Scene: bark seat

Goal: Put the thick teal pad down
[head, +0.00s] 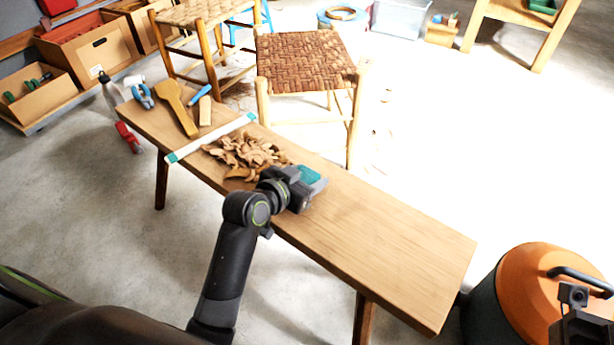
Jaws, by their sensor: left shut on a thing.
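The thick teal pad (309,174) is in my left gripper (306,188), which is shut on it. My gripper hides part of the pad. Both are over the middle of the wooden bench (380,235), just right of a heap of bark shavings (245,152). I cannot tell whether the pad touches the bench top. A dark part of my right arm shows at the bottom right corner, and its fingers cannot be made out.
A pale strip with teal ends (212,138) lies across the bench, left of the shavings. A wooden mallet (178,108) and hand tools are at the far left end. The bench's right half is bare. A woven stool (305,62) stands behind; an orange-lidded drum (530,290) is at right.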

